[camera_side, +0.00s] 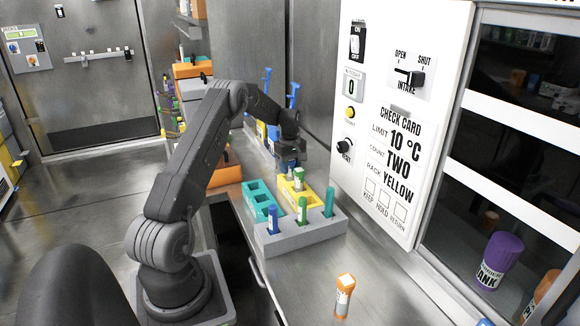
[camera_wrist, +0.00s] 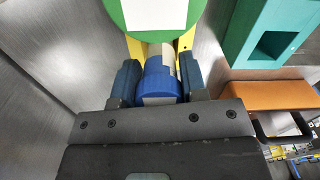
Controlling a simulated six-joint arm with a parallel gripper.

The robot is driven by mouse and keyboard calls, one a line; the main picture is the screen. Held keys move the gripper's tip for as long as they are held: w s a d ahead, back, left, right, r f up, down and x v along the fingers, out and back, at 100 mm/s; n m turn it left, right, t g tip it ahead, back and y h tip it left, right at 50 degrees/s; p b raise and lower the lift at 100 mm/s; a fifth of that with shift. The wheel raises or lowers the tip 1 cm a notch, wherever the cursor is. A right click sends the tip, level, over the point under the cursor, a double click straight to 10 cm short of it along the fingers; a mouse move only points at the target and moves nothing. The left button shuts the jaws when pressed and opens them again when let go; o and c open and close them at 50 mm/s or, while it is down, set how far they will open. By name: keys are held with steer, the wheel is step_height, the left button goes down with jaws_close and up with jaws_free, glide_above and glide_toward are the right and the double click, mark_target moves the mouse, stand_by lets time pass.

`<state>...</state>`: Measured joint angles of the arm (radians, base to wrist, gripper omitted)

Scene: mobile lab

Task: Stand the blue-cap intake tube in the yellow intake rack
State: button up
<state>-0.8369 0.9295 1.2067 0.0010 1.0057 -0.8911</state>
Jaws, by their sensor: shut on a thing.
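My gripper (camera_side: 290,158) is above the back part of the yellow intake rack (camera_side: 288,194) in the side view. In the wrist view, my gripper (camera_wrist: 155,72) is shut on the blue-cap intake tube (camera_wrist: 159,84), with a dark blue finger on each side of its cap. Only a little of this tube shows in the side view. I cannot tell whether its lower end is inside a hole of the rack. A green-cap tube (camera_side: 299,176) stands in the yellow rack, close by the held tube; its broad green cap (camera_wrist: 118,12) fills the top of the wrist view.
A teal rack (camera_side: 262,196) stands left of the yellow one. A grey rack (camera_side: 315,233) in front holds blue, green and teal tubes. An orange-capped container (camera_side: 344,291) stands on the bench nearer the camera. The white panel wall (camera_side: 352,180) rises close on the right.

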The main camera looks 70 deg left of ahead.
steer(key=shift+f, duration=0.1)
steer(key=o, duration=0.9)
